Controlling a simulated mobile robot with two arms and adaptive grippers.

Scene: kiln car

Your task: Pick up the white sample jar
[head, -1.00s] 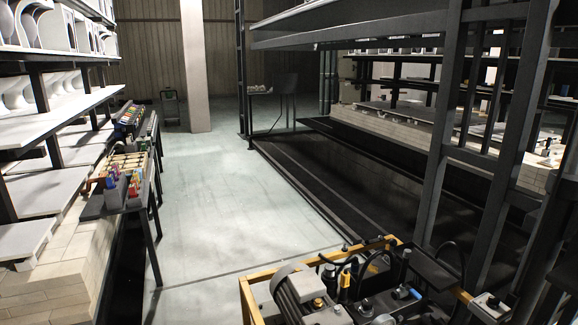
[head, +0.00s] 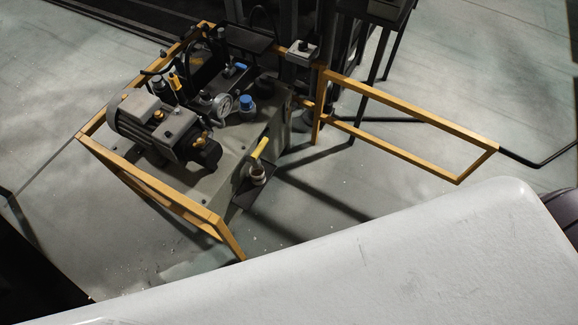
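A small whitish round thing (head: 257,173) sits at the front right side of the hydraulic unit, just below a yellow lever (head: 259,148) and above a dark plate (head: 254,197). It may be the white sample jar, but it is too small to tell it from a valve fitting. No other jar shows. Neither of my grippers is in view.
The hydraulic unit has a grey tank (head: 215,160), a motor (head: 150,118), a gauge and a blue cap (head: 246,102). A yellow frame (head: 165,192) surrounds it, and a yellow rail (head: 405,155) extends right. Pale floor (head: 95,235) lies clear at left.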

